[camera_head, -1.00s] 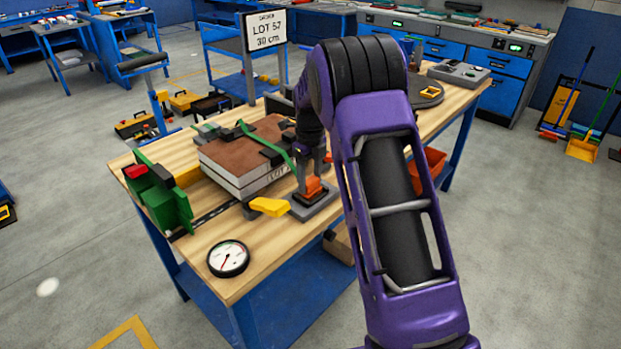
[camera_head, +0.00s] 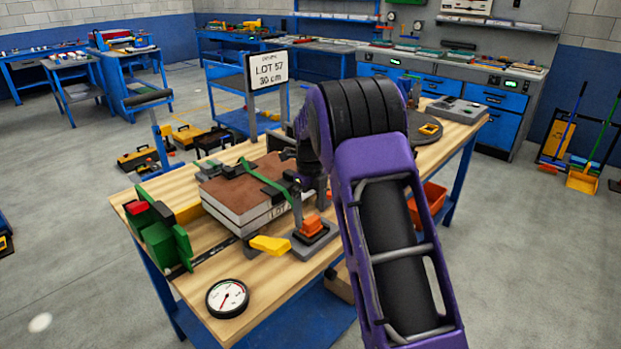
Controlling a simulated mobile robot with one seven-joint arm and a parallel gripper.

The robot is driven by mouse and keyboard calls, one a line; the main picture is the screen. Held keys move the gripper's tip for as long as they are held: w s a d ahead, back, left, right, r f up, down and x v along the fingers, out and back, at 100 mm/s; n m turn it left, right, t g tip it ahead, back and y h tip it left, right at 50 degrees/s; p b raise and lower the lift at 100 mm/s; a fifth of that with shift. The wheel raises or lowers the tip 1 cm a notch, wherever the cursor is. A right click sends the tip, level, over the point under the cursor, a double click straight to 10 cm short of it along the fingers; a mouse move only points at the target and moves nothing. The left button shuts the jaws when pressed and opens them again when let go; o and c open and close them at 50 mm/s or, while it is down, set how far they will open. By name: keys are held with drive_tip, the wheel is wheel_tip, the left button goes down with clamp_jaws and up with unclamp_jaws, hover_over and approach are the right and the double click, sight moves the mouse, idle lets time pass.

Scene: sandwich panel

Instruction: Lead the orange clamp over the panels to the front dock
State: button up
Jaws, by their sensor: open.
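The orange clamp (camera_head: 311,226) sits on a grey base plate (camera_head: 318,244), apparently the front dock, at the table's front edge. A yellow lever (camera_head: 269,244) sticks out to the left of the base. The brown-topped panels (camera_head: 232,198) lie stacked behind it. A green strap (camera_head: 262,178) runs over their top and down towards the clamp; its lower end is hidden near my gripper. My gripper (camera_head: 298,208) is open, just above and left of the clamp, apparently apart from it. My arm hides part of the gripper.
A round gauge (camera_head: 228,298) lies at the table's front left corner. A green fixture (camera_head: 163,238) with a red part stands at the left end. An orange bin (camera_head: 432,199) hangs beyond my arm. A dark round plate (camera_head: 419,126) lies at the far right.

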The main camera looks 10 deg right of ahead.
wheel_tip(320, 180, up, 15)
drive_tip(key=p, duration=0.1)
drive_tip(key=shift+r+p, duration=0.15)
drive_tip(key=shift+p, duration=0.15)
